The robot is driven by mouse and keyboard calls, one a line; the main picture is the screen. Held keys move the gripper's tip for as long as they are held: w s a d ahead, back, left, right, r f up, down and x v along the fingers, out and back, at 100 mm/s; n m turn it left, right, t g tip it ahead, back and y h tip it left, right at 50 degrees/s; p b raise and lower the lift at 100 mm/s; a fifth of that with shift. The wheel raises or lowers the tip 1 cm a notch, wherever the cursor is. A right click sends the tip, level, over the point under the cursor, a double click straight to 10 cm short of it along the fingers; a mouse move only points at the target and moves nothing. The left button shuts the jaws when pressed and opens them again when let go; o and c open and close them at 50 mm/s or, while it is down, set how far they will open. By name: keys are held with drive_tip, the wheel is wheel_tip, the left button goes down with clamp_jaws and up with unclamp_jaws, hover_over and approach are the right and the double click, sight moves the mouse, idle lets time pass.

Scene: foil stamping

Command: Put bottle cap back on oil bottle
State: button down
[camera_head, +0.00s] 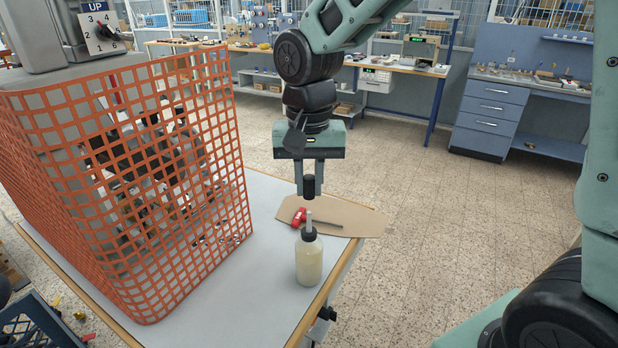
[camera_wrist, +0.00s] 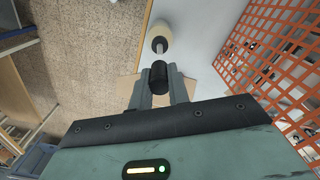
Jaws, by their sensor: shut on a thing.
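The oil bottle (camera_head: 309,262) stands upright on the table near its right edge, pale yellow, with a dark collar and a thin light nozzle pointing up. My gripper (camera_head: 310,184) is shut on the black bottle cap (camera_head: 309,187) and holds it just above the nozzle tip. In the wrist view the cap (camera_wrist: 159,78) sits between the fingers (camera_wrist: 160,88), with the bottle (camera_wrist: 160,36) beyond it. In the head view the cap looks nearly in line with the nozzle; a small gap or contact cannot be told for sure.
An orange mesh guard (camera_head: 190,180) around a machine takes up the table's left side. A brown board (camera_head: 345,217) with a red-handled tool (camera_head: 299,216) lies behind the bottle. The grey table top (camera_head: 245,290) is bare left of the bottle.

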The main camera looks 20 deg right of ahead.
drive_tip(key=shift+f+b, duration=1.9)
drive_tip(key=shift+f, duration=1.05)
drive_tip(key=c, duration=1.3)
unclamp_jaws()
drive_tip(key=shift+o, duration=0.2)
drive_tip(key=shift+r, duration=0.1)
wheel_tip(320, 180, up, 17)
drive_tip(key=b, duration=0.2)
drive_tip(key=shift+r, duration=0.15)
